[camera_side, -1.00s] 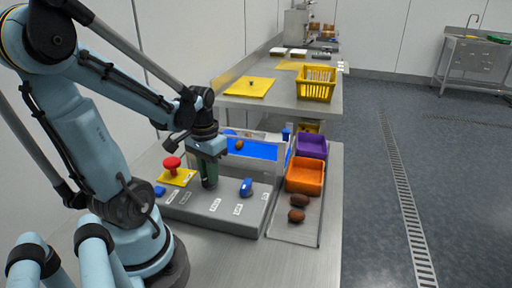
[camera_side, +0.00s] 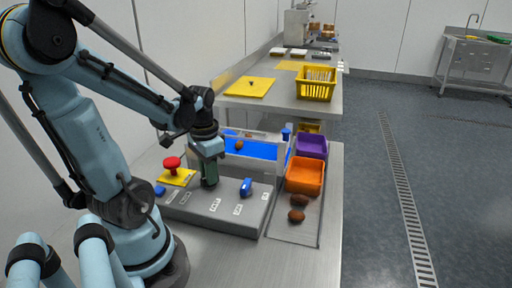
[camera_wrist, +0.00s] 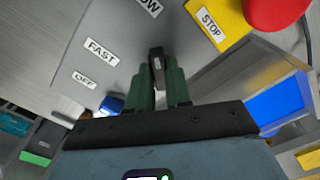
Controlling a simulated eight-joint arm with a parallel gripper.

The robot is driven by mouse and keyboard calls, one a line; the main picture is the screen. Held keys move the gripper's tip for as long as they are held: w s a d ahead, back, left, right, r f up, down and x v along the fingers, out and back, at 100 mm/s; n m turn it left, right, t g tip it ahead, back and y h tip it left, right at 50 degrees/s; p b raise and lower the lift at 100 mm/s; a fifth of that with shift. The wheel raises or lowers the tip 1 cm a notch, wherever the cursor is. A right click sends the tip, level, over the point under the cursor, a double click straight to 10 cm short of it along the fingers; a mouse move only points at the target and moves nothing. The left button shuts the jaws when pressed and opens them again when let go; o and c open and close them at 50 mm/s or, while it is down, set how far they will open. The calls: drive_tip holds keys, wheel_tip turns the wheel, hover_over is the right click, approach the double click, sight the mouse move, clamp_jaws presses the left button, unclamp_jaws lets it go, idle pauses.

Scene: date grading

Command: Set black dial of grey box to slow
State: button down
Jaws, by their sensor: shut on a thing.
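The grey box (camera_side: 232,222) stands on the steel table in the side view, with white labels along its sloping top. My gripper (camera_side: 209,184) points down onto this top. In the wrist view its green fingers (camera_wrist: 160,85) are shut on the black dial (camera_wrist: 157,62), one on each side. The dial's far end, with a pale mark, points up the picture, roughly toward the partly cut-off SLOW label (camera_wrist: 150,5). The FAST label (camera_wrist: 100,51) and OFF label (camera_wrist: 85,80) lie to the left. In the side view my fingers hide the dial.
A red stop button (camera_side: 172,162) on a yellow plate and a blue knob (camera_side: 246,187) flank my gripper. A blue belt (camera_side: 255,150) runs behind. An orange bin (camera_side: 305,175), a purple bin (camera_side: 312,145) and two brown dates (camera_side: 298,207) are at right.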

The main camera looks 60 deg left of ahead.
drive_tip(key=c, duration=1)
unclamp_jaws()
drive_tip(key=shift+c, duration=0.2)
wheel_tip(320, 180, up, 12)
drive_tip(key=w+d+f+m+t, duration=0.1)
drive_tip(key=w+d+f+t, duration=0.1)
drive_tip(key=w+d, duration=0.3)
drive_tip(key=w+d+f+t, duration=0.2)
drive_tip(key=w+d+t, duration=0.2)
drive_tip(key=d, duration=0.6)
drive_tip(key=shift+w+d+f+m+t, duration=0.2)
drive_tip(key=shift+w+m+t, duration=0.2)
drive_tip(key=shift+t, duration=0.2)
